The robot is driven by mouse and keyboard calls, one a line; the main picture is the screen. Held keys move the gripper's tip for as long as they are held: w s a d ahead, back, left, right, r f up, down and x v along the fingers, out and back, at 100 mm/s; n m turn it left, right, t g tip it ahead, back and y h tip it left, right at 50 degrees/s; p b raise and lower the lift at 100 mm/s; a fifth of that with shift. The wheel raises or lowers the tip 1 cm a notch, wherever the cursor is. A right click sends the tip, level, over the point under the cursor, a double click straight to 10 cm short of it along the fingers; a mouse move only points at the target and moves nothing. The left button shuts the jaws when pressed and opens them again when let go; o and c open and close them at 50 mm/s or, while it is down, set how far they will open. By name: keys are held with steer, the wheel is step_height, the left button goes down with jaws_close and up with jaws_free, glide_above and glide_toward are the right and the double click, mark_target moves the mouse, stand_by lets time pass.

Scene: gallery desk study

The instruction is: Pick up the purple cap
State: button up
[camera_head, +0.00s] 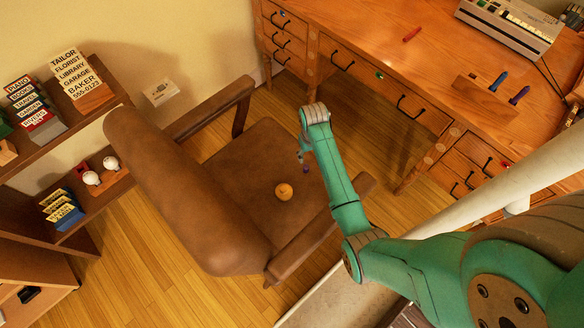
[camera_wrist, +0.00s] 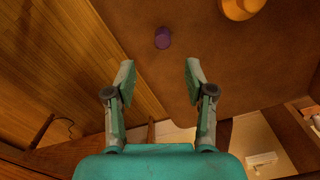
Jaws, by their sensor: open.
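A small purple cap (camera_wrist: 162,38) lies on the brown seat of the armchair in the wrist view, just beyond and roughly centred between my fingertips. A small purple spot, apparently the cap (camera_head: 300,156), shows beside my arm's end in the head view. My gripper (camera_wrist: 160,71) is open and empty, with its two fingers spread apart and the cap not between them. In the head view my gripper is mostly hidden at the end of my green arm, over the chair seat.
The brown armchair (camera_head: 180,185) has armrests on both sides. Shelves (camera_head: 60,150) stand at left.

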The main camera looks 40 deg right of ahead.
glide_above(307, 168)
step_height(307, 168, down, 4)
steer(key=shift+f, duration=0.25)
steer(key=shift+w+f, duration=0.15)
steer(key=shift+f, duration=2.95)
steer(key=c, duration=0.8)
